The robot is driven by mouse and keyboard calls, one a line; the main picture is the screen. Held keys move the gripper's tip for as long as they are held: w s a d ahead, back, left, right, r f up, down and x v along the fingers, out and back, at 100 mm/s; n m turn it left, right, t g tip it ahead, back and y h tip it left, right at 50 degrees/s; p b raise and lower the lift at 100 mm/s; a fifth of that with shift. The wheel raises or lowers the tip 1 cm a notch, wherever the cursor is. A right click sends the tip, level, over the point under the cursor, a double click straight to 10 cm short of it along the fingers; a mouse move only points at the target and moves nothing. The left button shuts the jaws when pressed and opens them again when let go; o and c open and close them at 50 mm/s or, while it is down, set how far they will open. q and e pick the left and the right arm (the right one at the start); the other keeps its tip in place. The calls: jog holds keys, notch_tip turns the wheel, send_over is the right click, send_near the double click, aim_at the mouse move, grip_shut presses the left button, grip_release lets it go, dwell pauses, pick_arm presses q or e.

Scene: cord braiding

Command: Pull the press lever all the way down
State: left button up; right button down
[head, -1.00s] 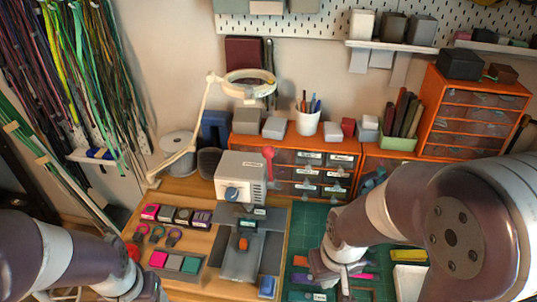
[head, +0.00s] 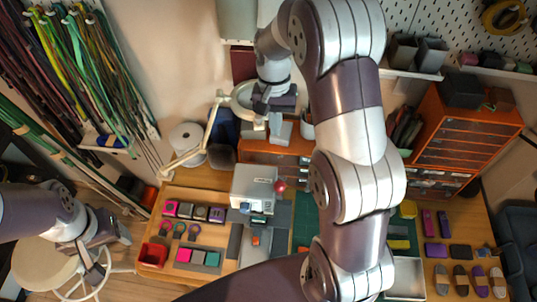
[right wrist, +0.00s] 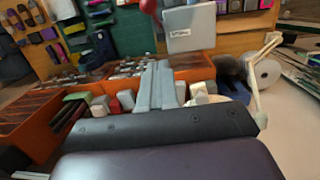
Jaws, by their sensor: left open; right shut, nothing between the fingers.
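The press (head: 253,188) is a pale box-shaped machine on the wooden bench, and it also shows upside down in the right wrist view (right wrist: 190,28). Its lever ends in a red knob (head: 280,186) at the press's right side; the same knob (right wrist: 148,5) is at the top edge of the right wrist view. The lever's rod is hard to make out. My right gripper (head: 262,104) is raised behind the press near the ring lamp, apart from the lever. Its fingers (right wrist: 152,85) are shut and empty. My left gripper (head: 112,243) is open at the left, off the bench.
The ring lamp (head: 244,100) stands close to my right gripper. Orange drawers (head: 469,130) stand at the right. My right arm crosses the view and hides part of the bench.

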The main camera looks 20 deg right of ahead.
jog(key=s, duration=0.1)
jog(key=b, duration=0.3)
send_near(279, 191)
jog(key=w+d+f, duration=0.2)
jog(key=w+f, duration=0.1)
jog(key=f, duration=0.2)
pick_arm(q)
jog(key=shift+s+f, duration=0.15)
jog(key=shift+f, duration=0.55)
jog(key=shift+s+f, duration=0.15)
jog(key=shift+f, duration=0.55)
pick_arm(e)
jog(key=shift+s+a+f, duration=0.3)
jog(key=shift+f, duration=0.1)
jog(key=shift+w, duration=0.1)
